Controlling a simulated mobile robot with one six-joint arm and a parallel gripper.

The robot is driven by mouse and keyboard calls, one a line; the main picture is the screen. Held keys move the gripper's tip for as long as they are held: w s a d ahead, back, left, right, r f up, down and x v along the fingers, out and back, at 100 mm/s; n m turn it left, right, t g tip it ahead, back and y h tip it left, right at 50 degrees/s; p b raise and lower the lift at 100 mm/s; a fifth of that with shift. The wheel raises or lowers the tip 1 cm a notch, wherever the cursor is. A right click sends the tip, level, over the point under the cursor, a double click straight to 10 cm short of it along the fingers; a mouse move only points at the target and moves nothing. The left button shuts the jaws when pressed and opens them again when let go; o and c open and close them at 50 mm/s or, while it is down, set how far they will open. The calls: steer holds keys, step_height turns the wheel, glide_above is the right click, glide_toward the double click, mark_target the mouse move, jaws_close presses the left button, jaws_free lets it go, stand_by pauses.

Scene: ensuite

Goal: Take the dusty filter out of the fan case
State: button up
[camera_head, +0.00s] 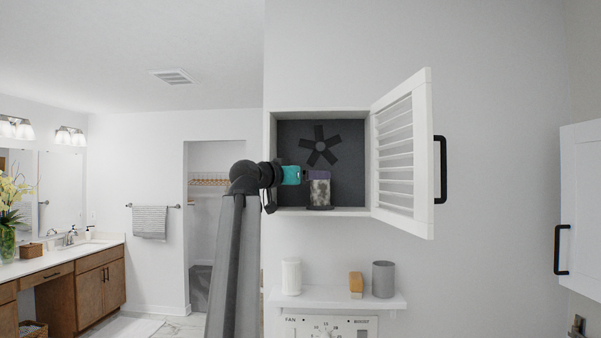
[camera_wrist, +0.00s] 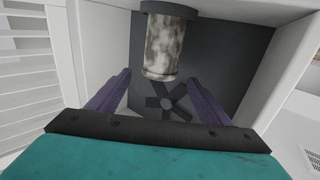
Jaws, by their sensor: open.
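The fan case (camera_head: 345,209) is a white wall box with a dark back, and its louvred door (camera_head: 402,150) stands open to the right. The dusty filter (camera_head: 320,193), a mottled grey-white cylinder, stands upright on a dark round base inside. It also shows at the top of the wrist view (camera_wrist: 164,45). My gripper (camera_head: 318,175), teal with purple fingers, reaches in from the left at the height of the filter's top. In the wrist view its fingers (camera_wrist: 156,76) are apart and empty, with the filter beyond their tips. A finger hides part of the filter's top in the head view.
A dark fan (camera_head: 320,145) is on the back wall of the case. Below, a white shelf (camera_head: 337,299) holds a white cup (camera_head: 291,277), an orange-topped block (camera_head: 356,284) and a grey cup (camera_head: 383,279). A panel marked FAN (camera_head: 330,327) is underneath. The door's black handle (camera_head: 440,169) sticks out.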

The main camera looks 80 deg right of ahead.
steer(key=shift+p+x, duration=1)
steer(key=shift+x, duration=2.05)
steer(key=shift+c, duration=0.2)
steer(key=c, duration=1.1)
steer(key=shift+s+r, duration=0.1)
steer(key=shift+r, duration=1.75)
steer(key=shift+r, duration=0.5)
steer(key=shift+r, duration=2.85)
